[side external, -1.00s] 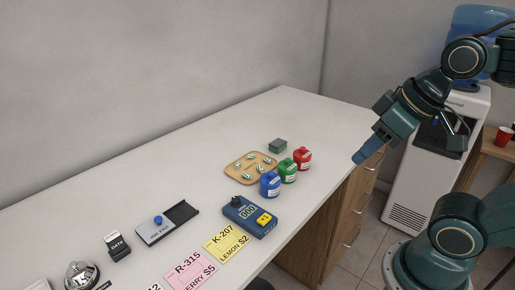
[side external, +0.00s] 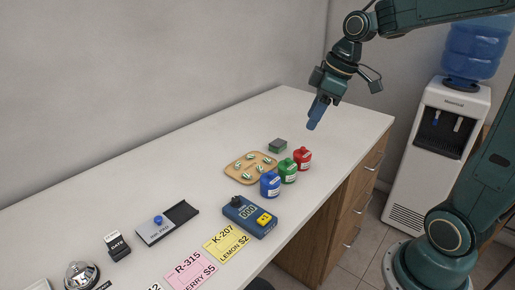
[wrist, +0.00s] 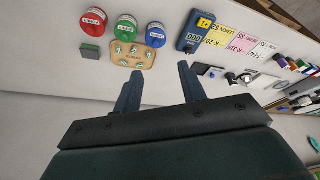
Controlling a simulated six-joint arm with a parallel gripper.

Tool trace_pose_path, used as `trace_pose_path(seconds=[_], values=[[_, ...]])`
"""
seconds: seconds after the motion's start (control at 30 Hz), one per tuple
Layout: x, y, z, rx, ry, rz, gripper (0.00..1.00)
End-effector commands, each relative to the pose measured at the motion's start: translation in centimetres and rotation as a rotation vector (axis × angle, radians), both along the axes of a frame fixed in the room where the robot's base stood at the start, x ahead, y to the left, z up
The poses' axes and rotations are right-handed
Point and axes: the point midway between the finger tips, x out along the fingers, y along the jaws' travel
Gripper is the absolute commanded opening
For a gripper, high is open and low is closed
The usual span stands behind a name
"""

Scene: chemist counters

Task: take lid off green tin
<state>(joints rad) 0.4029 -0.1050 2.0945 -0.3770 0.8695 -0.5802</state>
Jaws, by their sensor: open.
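The green tin (side external: 287,171) stands on the white counter between a blue tin (side external: 270,185) and a red tin (side external: 302,158). Its round top faces up, and it shows in the wrist view (wrist: 127,26) with the red tin (wrist: 95,19) and the blue tin (wrist: 156,35) on either side. My gripper (side external: 312,127) hangs above the counter, beyond and above the red tin, apart from every tin. In the wrist view its two blue fingers (wrist: 160,82) are spread with nothing between them.
A wooden tray (side external: 238,178) with several green-and-white pieces lies left of the tins. A grey-green block (side external: 278,146) sits behind them. A blue device (side external: 250,214) and price cards (side external: 227,243) lie nearer. The back of the counter is clear.

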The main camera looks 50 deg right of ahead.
Motion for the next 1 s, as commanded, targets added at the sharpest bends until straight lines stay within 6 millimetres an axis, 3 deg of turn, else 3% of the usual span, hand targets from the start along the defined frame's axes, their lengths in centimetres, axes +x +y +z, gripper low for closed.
trace_pose_path(seconds=[0.3, 0.5, 0.7, 1.0], values=[[4.5, -5.8, -3.3, 0.035, 0.007, 0.171, 0.41], [6.0, -8.7, -5.3, 0.055, -0.008, 0.255, 0.41], [6.4, -9.9, -6.1, 0.063, -0.018, 0.290, 0.41], [6.6, -9.8, -6.6, 0.065, -0.019, 0.294, 0.41]])
